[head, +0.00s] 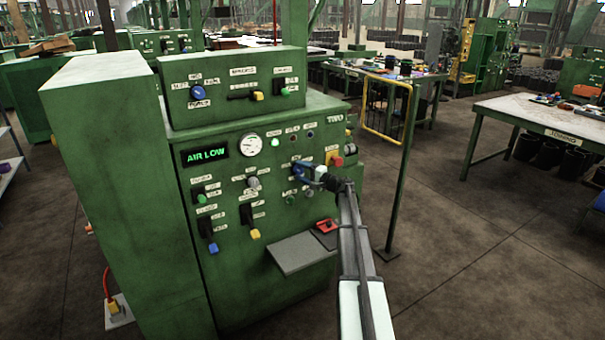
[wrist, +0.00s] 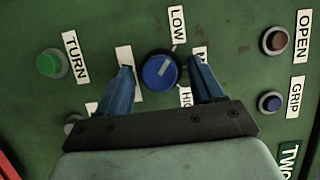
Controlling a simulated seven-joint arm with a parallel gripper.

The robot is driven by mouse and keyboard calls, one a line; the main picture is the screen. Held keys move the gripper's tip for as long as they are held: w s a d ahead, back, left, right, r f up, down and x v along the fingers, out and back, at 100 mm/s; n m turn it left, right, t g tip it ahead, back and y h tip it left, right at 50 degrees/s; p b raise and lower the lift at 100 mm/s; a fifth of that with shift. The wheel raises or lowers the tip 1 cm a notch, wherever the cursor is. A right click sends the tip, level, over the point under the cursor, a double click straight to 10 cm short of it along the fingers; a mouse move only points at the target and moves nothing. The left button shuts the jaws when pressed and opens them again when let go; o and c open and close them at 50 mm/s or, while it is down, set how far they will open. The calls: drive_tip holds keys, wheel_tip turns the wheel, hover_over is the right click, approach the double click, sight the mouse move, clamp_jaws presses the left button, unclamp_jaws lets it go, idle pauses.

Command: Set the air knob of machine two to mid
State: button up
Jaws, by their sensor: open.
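The blue air knob (wrist: 157,73) shows in the wrist view, with a pale pointer mark slanting up and right toward the LOW label (wrist: 177,25). A partly hidden label starting with M (wrist: 201,55) and a HIGH label (wrist: 186,97) sit at its right. My gripper (wrist: 160,82) is open, its blue fingers on either side of the knob with small gaps showing. In the head view my gripper (head: 304,171) is at the front panel of green machine two (head: 235,275) and hides the knob. The display (head: 206,154) reads AIR LOW.
A brown OPEN button (wrist: 276,39), a blue GRIP button (wrist: 270,102) and a green TURN button (wrist: 49,63) surround the knob. A grey shelf (head: 298,256) juts out below the panel. A green post with a yellow frame (head: 385,108) stands at the right.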

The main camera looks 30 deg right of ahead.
drive_tip(key=c, duration=1)
drive_tip(key=shift+m, duration=0.3)
drive_tip(key=m+t, duration=0.2)
drive_tip(key=m, duration=0.2)
drive_tip(key=shift+a+f+m, duration=0.1)
drive_tip(key=shift+f+m, duration=0.05)
drive_tip(key=shift+m, duration=0.15)
drive_tip(key=shift+a+m+t+h, duration=0.1)
drive_tip(key=shift+m+t+h, duration=0.3)
drive_tip(key=shift+m, duration=1)
drive_tip(key=shift+m+t+h, duration=0.2)
drive_tip(key=shift+m+t, duration=0.4)
drive_tip(key=shift+m, duration=0.8)
drive_tip(key=o, duration=1)
drive_tip(key=shift+f, duration=0.1)
